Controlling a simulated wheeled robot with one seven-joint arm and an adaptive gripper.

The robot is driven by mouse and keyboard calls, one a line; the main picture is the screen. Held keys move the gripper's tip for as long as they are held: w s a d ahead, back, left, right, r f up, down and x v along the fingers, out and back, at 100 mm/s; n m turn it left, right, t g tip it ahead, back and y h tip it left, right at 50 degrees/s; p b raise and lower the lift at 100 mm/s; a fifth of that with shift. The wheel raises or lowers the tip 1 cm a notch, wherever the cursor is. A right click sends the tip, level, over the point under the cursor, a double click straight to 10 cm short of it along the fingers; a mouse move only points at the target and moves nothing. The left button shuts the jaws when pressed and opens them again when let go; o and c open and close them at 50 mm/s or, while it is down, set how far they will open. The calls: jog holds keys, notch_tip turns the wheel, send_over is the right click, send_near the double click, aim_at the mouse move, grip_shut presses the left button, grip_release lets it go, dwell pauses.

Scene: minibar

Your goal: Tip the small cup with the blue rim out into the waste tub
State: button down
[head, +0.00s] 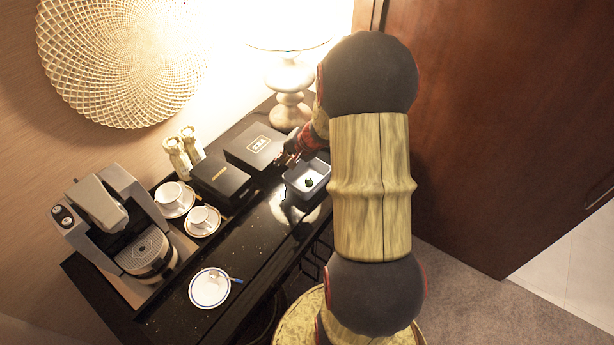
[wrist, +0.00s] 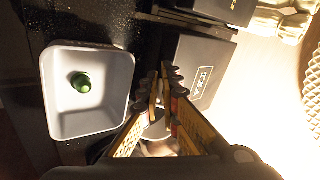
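The waste tub (wrist: 127,100) is a pale square tub with a green item (wrist: 82,83) lying in it. The tub also shows in the head view (head: 290,184), on the dark counter. My gripper (wrist: 164,92) is beside the tub, at its right in the wrist view, and at its upper left in the head view (head: 289,158). Its fingers are closed in around a small white cup (wrist: 159,147), of which only part shows between them. I cannot make out its rim colour or contents. A blue-rimmed saucer (head: 204,293) with a spoon stands without a cup.
A black TEA box (wrist: 196,80) and a second black box (head: 219,180) stand near the tub. A lamp (head: 288,85) is behind. Two white cups on saucers (head: 172,194) (head: 203,220) and a coffee machine (head: 120,235) stand left. The counter's front strip is mostly clear.

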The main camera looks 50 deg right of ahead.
jog(key=shift+s+d+f+b, duration=0.1)
jog(key=shift+s+f+b, duration=0.15)
jog(key=shift+b, duration=0.6)
jog(key=shift+s+f+t+b, duration=0.1)
jog(key=shift+f+t+b, duration=0.3)
jog(key=shift+b, duration=1.1)
jog(key=shift+s+f+t+b, duration=0.1)
jog(key=shift+t+b, duration=0.5)
jog(key=shift+b, duration=0.9)
jog(key=shift+s+r+n+t+b, duration=0.25)
jog(key=shift+t+b, duration=0.65)
jog(key=shift+b, duration=1.25)
jog(key=shift+f+n+t+b, duration=0.35)
jog(key=shift+f+t+b, duration=0.35)
jog(key=shift+b, duration=1.5)
jog(key=shift+s+r+t+b, duration=0.15)
jog(key=shift+t+b, duration=0.35)
jog(key=shift+b, duration=0.25)
jog(key=shift+s+r+t+b, duration=0.15)
jog(key=shift+t+b, duration=0.35)
jog(key=shift+b, duration=0.25)
jog(key=shift+s+d+r+n+t+b, duration=0.1)
jog(key=shift+s+n+t+b, duration=0.35)
jog(key=shift+b, duration=1.85)
